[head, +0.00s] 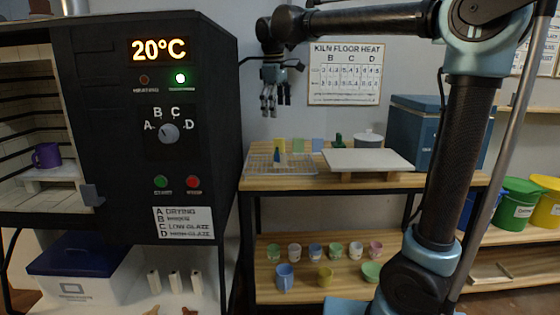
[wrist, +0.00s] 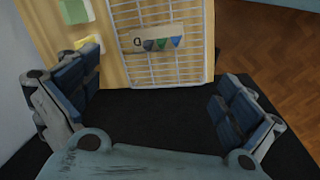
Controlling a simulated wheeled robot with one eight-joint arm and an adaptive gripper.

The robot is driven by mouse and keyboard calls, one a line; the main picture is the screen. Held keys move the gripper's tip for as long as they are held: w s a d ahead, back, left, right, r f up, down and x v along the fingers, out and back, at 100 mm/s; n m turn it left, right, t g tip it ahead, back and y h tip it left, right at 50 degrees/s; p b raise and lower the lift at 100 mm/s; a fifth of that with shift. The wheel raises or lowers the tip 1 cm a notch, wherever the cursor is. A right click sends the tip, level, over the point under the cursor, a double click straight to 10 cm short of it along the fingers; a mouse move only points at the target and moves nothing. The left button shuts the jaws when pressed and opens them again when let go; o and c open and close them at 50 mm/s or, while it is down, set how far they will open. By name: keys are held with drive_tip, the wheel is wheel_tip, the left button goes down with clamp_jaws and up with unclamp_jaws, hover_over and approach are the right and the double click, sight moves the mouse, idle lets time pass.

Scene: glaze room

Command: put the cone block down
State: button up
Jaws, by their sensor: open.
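The cone block is a pale wooden bar (wrist: 148,40) with several small dark, blue and green cones, lying on the wire rack (wrist: 190,65) in the wrist view. In the head view the block (head: 281,158) shows small on the rack (head: 262,168) at the left of the table. My gripper (head: 275,110) hangs above the rack, pointing down, clear of the block. In the wrist view my gripper (wrist: 158,105) has its fingers wide apart with nothing between them.
A white slab (head: 368,160) lies right of the rack. A blue box (head: 408,128) is at the right. The black kiln (head: 215,120) rises close on the left.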

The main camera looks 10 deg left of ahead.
approach(278, 153)
drive_tip(key=w+f, duration=0.1)
drive_tip(key=f, duration=0.1)
drive_tip(key=w+f, duration=0.3)
drive_tip(key=f, duration=0.1)
drive_tip(key=shift+w+a+f, duration=0.3)
drive_tip(key=shift+w+f, duration=0.1)
drive_tip(key=shift+f, duration=0.65)
drive_tip(key=shift+w+f, duration=0.15)
drive_tip(key=shift+f, duration=0.7)
drive_tip(key=shift+w+f, duration=0.2)
drive_tip(key=shift+f, duration=0.65)
drive_tip(key=shift+c, duration=0.2)
drive_tip(key=c, duration=1.4)
drive_tip(key=shift+c, duration=0.2)
drive_tip(key=shift+r, duration=0.1)
wheel_tip(278, 153, up, 10)
drive_tip(key=shift+f, duration=0.1)
